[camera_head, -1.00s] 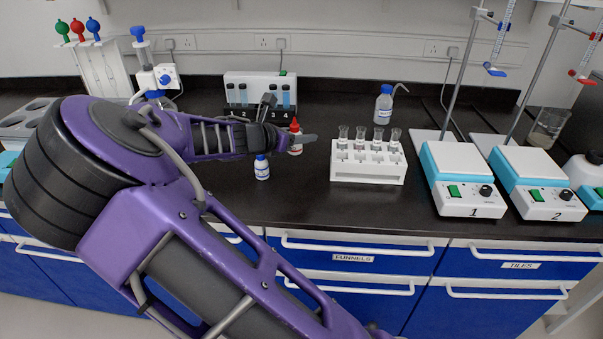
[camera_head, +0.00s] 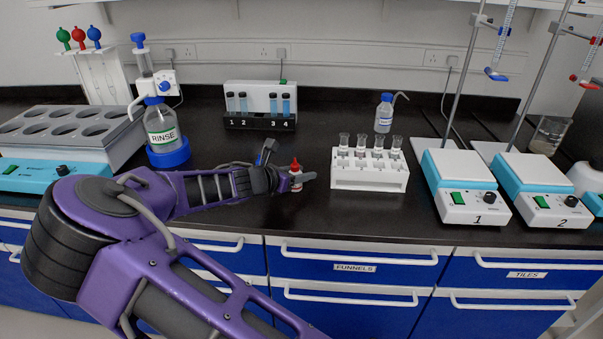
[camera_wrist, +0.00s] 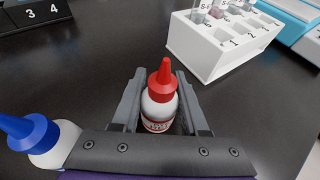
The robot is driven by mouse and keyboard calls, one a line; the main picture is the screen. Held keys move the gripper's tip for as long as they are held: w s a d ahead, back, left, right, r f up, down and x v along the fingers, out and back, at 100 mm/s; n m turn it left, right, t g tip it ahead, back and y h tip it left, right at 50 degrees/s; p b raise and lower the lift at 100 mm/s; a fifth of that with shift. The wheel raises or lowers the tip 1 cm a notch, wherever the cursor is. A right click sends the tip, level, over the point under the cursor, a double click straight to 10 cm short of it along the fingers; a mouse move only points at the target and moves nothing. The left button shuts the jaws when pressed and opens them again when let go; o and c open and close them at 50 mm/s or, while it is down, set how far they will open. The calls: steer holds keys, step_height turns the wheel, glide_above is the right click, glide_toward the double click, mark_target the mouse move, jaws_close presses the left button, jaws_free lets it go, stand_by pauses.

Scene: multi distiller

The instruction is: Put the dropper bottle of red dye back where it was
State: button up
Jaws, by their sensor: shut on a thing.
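The red dye dropper bottle (camera_head: 296,174) is white with a red pointed cap and a red-marked label. It is upright between the fingers of my gripper (camera_head: 304,178), left of the white tube rack. In the wrist view the bottle (camera_wrist: 160,103) sits between the two grey fingers of my gripper (camera_wrist: 159,76), which is shut on it. I cannot tell whether its base touches the bench. A blue-capped white bottle (camera_wrist: 38,140) stands close on the left in the wrist view; my arm hides it in the head view.
The white rack (camera_head: 370,182) with several tubes stands just right of my gripper. A numbered black block (camera_head: 260,122) stands behind. The RINSE bottle (camera_head: 162,128) is at left; hotplates (camera_head: 465,190) are at right. Dark bench (camera_head: 330,120) is bare between block and rack.

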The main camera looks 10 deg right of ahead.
steer(key=o, duration=1)
steer(key=shift+f, duration=0.1)
steer(key=shift+s+a+r, duration=0.1)
steer(key=shift+a+r, duration=0.1)
steer(key=shift+r, duration=0.05)
steer(key=p+v, duration=0.2)
steer(key=v, duration=0.9)
steer(key=shift+s+a, duration=0.1)
steer(key=shift+a, duration=0.1)
steer(key=shift+r, duration=0.1)
